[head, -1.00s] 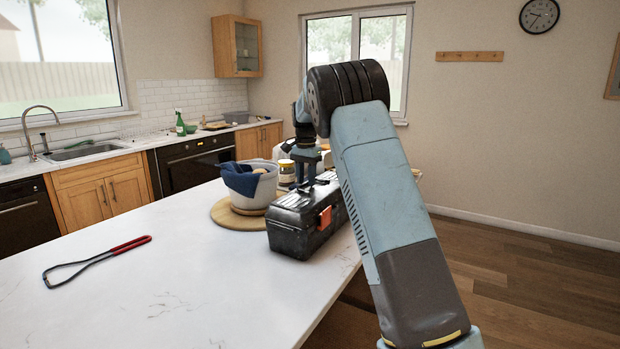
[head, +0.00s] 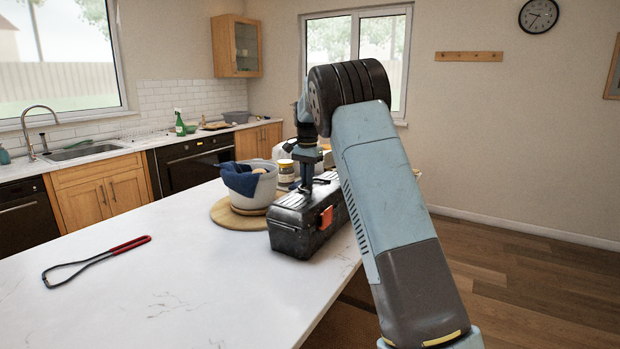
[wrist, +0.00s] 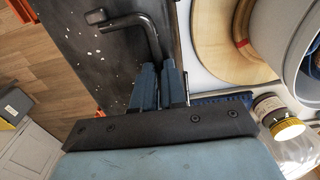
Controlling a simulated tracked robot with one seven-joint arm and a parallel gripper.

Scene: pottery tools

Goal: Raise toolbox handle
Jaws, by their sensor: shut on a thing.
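The black toolbox (head: 300,232) stands on the white counter, with an orange latch (head: 326,217) on its front side. My gripper (head: 306,187) reaches down to the toolbox lid from above. In the wrist view the dark bent handle (wrist: 148,32) runs along the speckled lid (wrist: 85,50). My gripper's blue fingers (wrist: 158,80) are close together at the end of the handle and shut on it. The fingers hide the gripped part of the handle. In the head view my arm hides part of the toolbox's right side.
A grey pot with a blue cloth (head: 240,180) stands on a round wooden board (head: 222,214) close left of the toolbox. A yellow-lidded jar (head: 286,170) is behind it. A red-handled wire tool (head: 100,260) lies on the left. The front counter is clear.

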